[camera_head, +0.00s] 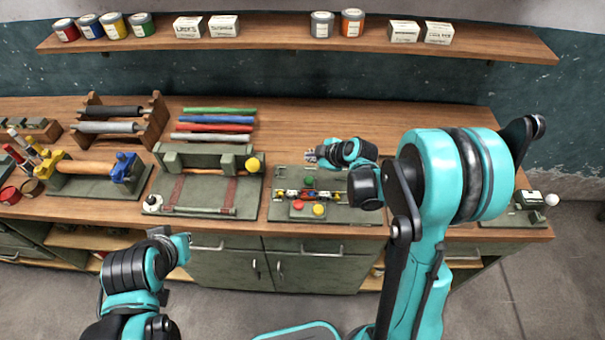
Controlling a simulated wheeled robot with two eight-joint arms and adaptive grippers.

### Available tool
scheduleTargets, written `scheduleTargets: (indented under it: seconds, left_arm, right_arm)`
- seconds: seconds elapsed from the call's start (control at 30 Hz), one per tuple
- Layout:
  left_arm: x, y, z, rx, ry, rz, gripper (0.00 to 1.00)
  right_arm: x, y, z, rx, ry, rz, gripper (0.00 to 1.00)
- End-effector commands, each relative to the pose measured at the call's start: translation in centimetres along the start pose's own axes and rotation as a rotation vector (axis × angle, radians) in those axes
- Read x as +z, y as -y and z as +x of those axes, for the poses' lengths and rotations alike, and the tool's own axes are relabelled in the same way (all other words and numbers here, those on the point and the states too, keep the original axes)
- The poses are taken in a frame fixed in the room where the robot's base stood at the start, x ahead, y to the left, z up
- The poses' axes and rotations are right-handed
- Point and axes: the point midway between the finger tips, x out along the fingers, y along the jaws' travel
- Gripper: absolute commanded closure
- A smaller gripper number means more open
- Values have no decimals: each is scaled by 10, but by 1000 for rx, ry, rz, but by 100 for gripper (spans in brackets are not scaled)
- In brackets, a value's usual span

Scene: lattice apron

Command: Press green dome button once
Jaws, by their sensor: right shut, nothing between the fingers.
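The green dome button (309,181) is a small green cap on a grey-green panel (354,213) on the workbench, right of centre. A red button (298,204) and a yellow button (319,210) are nearer the front of the same panel. My right gripper (311,156) is shut and empty. In the picture it lies just beyond the green button, over the panel's back edge, apart from the button. Its height above the bench is hard to judge. My left arm reaches in at the lower left, in front of the bench; no fingers can be made out on it.
Left of the panel stands a clamp-like fixture (210,160) with a yellow knob. Several coloured rods (215,127) and a roller rack (150,130) lie behind. A small device with a white ball (552,199) is far right. A shelf (280,40) with tins and boxes hangs above.

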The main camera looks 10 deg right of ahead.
Motion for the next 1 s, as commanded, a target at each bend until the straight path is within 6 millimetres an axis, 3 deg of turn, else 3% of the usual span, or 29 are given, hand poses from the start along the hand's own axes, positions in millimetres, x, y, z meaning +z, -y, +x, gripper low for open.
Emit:
scheduleTargets:
  seconds: [0.47, 1.0]
  left_arm:
    - [3, 0, 4, 0, 0, 0, 100]
    - [33, 0, 46, 0, 0, 0, 100]
  right_arm:
    - [3, 3, 4, 0, 1, 0, 100]
    - [38, 38, 52, 0, 1, 0, 100]
